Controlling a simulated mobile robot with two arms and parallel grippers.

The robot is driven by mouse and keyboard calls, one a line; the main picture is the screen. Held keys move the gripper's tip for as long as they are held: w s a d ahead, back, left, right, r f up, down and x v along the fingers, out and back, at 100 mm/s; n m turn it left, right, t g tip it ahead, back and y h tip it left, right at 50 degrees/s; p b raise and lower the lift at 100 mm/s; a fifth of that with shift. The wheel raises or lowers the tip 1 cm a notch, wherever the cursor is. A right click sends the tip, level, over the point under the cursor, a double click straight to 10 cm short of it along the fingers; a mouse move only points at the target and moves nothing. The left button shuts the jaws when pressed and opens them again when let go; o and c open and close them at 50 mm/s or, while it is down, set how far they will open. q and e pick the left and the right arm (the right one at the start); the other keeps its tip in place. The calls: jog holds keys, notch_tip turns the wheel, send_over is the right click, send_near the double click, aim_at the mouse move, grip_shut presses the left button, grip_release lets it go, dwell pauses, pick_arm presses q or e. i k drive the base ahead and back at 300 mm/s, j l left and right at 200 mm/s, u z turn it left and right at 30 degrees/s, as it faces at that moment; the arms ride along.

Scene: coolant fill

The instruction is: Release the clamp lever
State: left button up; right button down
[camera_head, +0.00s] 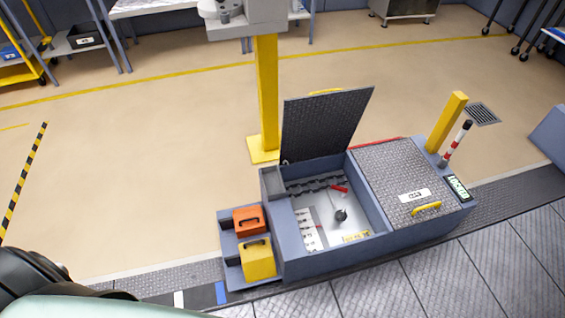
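An open bay in a grey-blue floor cabinet (295,268) lies right of the picture's middle, with its dark tread-plate lid (325,122) raised. A small red lever-like piece (339,188) is inside near the back wall, beside a row of dark parts (309,187). It may be the clamp lever, but it is too small to tell. A black knob-like piece (341,216) stands on the bay's light floor. Neither gripper shows. A dark and pale green part at the lower left edge looks like my own body.
A second, closed lid (393,170) with a yellow handle (426,208) is right of the bay. A small lit display (459,188) is at its right. Orange (249,220) and yellow (257,260) cases sit on the left step. A yellow post (267,95) stands behind. Open floor lies left.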

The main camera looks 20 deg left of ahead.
aim_at(344, 191)
jog(key=i+l+u, duration=0.2)
jog(key=l+u, duration=0.2)
jog(key=i+l+u, duration=0.15)
jog(key=l+u, duration=0.25)
jog(key=i+l+u, duration=0.1)
jog(key=l+u, duration=0.3)
